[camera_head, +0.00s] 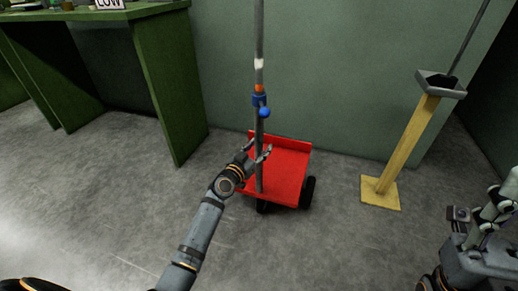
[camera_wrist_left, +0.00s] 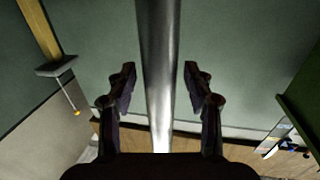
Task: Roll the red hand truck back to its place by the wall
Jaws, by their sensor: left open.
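The red hand truck (camera_head: 288,166) stands on the floor close to the green wall, with dark wheels under its red bed. Its upright grey pole (camera_head: 259,140) rises from near the left side of the bed and leaves the top of the picture. My left gripper (camera_head: 260,153) is open at the lower part of the pole, below a blue collar with a knob (camera_head: 263,107). In the left wrist view, the metal pole (camera_wrist_left: 158,75) passes between the two spread fingers (camera_wrist_left: 159,85), with a gap on each side.
A yellow post with a square base (camera_head: 382,193) and grey top bracket (camera_head: 440,84) stands to the right of the truck. A green table (camera_head: 160,75) stands at the left. The green wall (camera_head: 350,70) is behind. Grey floor is clear in front.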

